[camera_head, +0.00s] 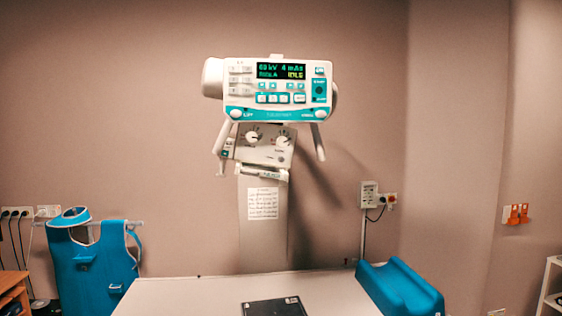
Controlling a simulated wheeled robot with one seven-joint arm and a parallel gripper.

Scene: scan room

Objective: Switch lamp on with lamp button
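A white and teal X-ray head (278,90) stands at the middle of the view, above a pale table. Its front panel carries a lit display (281,71), a row of small teal-marked buttons (281,98) and grey keys (240,80) on the left. A teal block (319,91) with a dark round part is at the panel's right. Two dials (268,138) sit on the box below. I cannot tell which control is the lamp button, or whether the lamp is lit. My gripper is not in view.
The pale table (210,296) fills the lower middle, with a black plate (273,307) and a blue cushion (400,290) on it. A blue apron (93,262) hangs at the left. Wall sockets (369,195) and orange switches (515,214) are at the right.

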